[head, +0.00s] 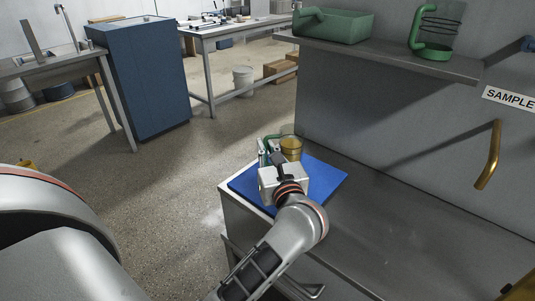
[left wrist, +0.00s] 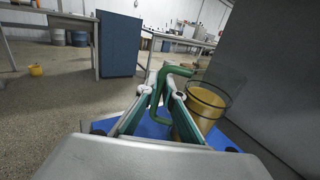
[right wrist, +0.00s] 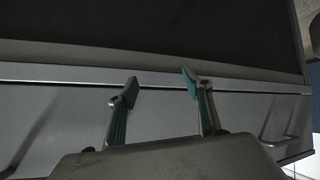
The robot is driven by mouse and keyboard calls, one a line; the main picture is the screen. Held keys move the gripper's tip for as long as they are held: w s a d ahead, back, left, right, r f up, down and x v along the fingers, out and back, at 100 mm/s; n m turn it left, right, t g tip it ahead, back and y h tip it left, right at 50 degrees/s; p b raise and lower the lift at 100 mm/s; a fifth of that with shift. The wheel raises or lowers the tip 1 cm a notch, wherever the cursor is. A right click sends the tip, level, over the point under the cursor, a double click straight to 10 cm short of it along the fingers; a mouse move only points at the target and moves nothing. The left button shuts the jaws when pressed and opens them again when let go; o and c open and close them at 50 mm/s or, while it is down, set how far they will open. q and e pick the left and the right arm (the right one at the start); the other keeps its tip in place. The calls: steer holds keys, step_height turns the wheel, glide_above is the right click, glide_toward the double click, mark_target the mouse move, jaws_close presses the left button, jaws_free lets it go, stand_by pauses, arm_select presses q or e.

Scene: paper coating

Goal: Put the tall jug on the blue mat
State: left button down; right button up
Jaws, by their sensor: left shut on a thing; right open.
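The tall jug (head: 291,147) has an amber body with dark rings and a green handle. It is upright over the far part of the blue mat (head: 328,178), by the grey wall. My left gripper (head: 267,153) is shut on the jug's green handle. In the left wrist view, the fingers (left wrist: 161,92) stand on either side of the handle, with the jug body (left wrist: 206,105) to their right. The jug's base is partly hidden, so I cannot tell whether it touches the mat. My right gripper (right wrist: 160,82) is open and empty, facing a grey panel.
The mat lies on a grey bench (head: 385,235) with free room to the right. A shelf (head: 390,57) above carries a green bin (head: 335,26) and another green-handled vessel (head: 431,52). A brass hook-like handle (head: 489,160) juts from the wall. A blue cabinet (head: 140,78) stands behind.

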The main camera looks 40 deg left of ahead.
arm_select(q)
steer(key=shift+f, duration=0.95)
arm_select(e)
steer(key=shift+w+a+r, duration=0.15)
steer(key=shift+w+r, duration=0.45)
steer(key=shift+w, duration=0.1)
arm_select(q)
steer(key=shift+f, duration=0.2)
steer(key=c, duration=2.2)
jaws_free()
arm_select(e)
steer(key=shift+s+f, duration=0.3)
steer(key=shift+s, duration=0.05)
arm_select(q)
steer(key=shift+r, duration=0.1)
arm_select(e)
steer(key=shift+s, duration=0.15)
arm_select(q)
steer(key=shift+r, duration=0.2)
